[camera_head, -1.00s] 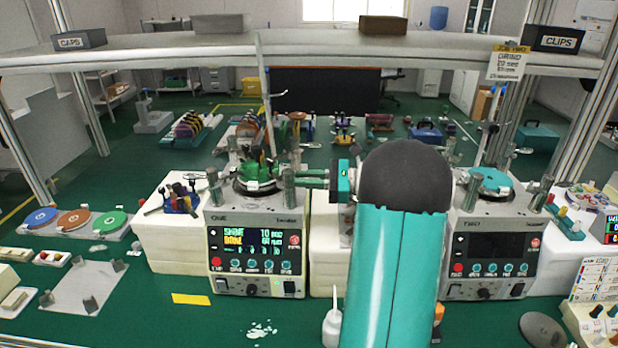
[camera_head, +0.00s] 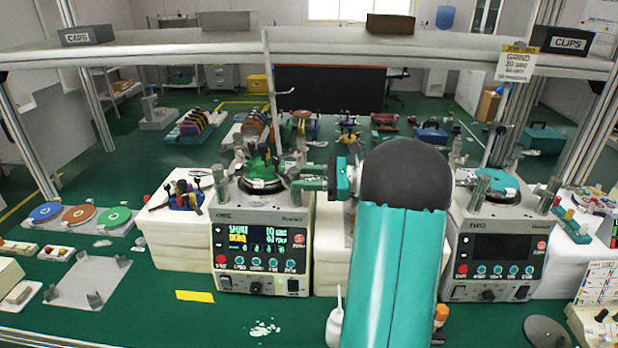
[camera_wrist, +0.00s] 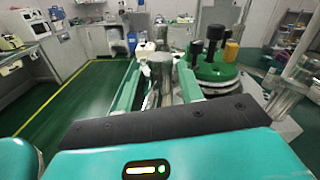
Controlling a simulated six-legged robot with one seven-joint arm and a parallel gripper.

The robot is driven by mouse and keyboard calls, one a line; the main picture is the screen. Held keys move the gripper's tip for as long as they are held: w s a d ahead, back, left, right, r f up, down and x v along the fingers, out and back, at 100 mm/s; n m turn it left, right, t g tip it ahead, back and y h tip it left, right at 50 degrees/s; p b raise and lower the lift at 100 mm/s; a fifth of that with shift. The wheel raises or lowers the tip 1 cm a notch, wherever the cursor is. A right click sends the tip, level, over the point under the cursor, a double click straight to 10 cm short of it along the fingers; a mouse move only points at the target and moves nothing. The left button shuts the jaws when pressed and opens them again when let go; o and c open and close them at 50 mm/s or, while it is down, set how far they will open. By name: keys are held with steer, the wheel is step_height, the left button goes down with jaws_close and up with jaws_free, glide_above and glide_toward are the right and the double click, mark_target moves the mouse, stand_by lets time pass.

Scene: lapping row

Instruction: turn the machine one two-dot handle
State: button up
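Machine one (camera_head: 262,217) is the left bench machine with a lit display. A green round plate (camera_head: 262,186) sits on top of it. In the wrist view the green plate (camera_wrist: 222,82) carries upright black-topped handles (camera_wrist: 213,36), right of my fingers. I cannot make out dots on any handle, so I cannot tell which has two. My gripper (camera_head: 302,182) reaches in from the right beside the plate. In the wrist view its two green fingers (camera_wrist: 158,72) stand apart, with a grey metal post between them in the picture. I cannot tell whether they touch it.
A second machine (camera_head: 470,222) with a dark screen and a blue plate stands to the right. A holder of tools (camera_head: 183,196) is left of machine one. A shelf (camera_head: 330,48) crosses above both.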

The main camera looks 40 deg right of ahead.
mark_target(320, 178)
steer(key=shift+v, duration=4.2)
steer(key=shift+r, duration=0.1)
steer(key=shift+c, duration=0.3)
